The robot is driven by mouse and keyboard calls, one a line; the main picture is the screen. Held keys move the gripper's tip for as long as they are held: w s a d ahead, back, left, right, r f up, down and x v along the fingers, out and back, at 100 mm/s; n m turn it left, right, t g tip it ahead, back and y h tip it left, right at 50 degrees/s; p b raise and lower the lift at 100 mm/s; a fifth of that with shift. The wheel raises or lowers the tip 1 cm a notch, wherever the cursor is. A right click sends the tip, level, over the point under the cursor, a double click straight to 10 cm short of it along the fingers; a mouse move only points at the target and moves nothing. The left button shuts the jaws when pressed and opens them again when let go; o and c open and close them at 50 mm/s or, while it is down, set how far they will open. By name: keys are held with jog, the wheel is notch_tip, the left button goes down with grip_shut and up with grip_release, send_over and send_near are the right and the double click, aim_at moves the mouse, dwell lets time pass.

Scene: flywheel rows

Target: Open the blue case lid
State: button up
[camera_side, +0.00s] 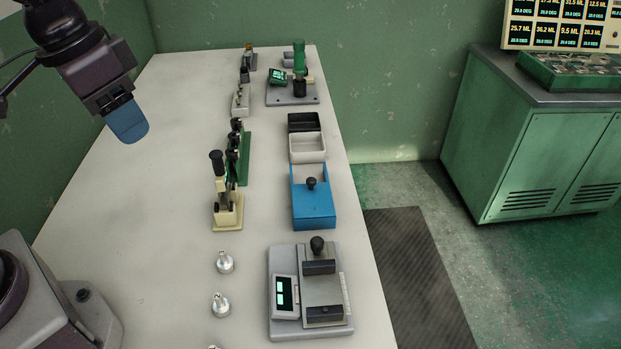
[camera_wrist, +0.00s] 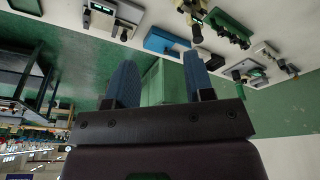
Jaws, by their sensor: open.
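The blue case (camera_side: 313,208) stands near the right edge of the white table in the side view. A black knob (camera_side: 311,183) stands up from its blue top. A pale grey area shows at the case's back end; I cannot tell whether it is part of the lid or the inside. The case also shows in the wrist view (camera_wrist: 160,40), beyond the fingers. My gripper (camera_side: 130,130) is high at the upper left, well away from the case. Its two blue fingers are apart and empty in the wrist view (camera_wrist: 160,75).
A white open bin (camera_side: 307,160) and a black bin (camera_side: 304,122) stand behind the case. A grey device with a display (camera_side: 284,294) is in front. Toggle clamps (camera_side: 228,212) and silver knobbed pieces (camera_side: 225,262) stand to the left.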

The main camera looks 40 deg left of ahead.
jog(key=w+d+f+n+y, duration=0.1)
jog(key=w+d+f, duration=0.3)
jog(key=w+f, duration=0.4)
jog(key=w+d+f+n+y, duration=0.1)
jog(key=w+d+f+n, duration=0.15)
jog(key=w+f, duration=0.55)
jog(key=n+t, duration=0.2)
send_near(311, 180)
jog(key=x, duration=0.8)
jog(key=shift+w+f, duration=0.1)
jog(key=shift+f, duration=0.2)
jog(key=shift+c, duration=0.2)
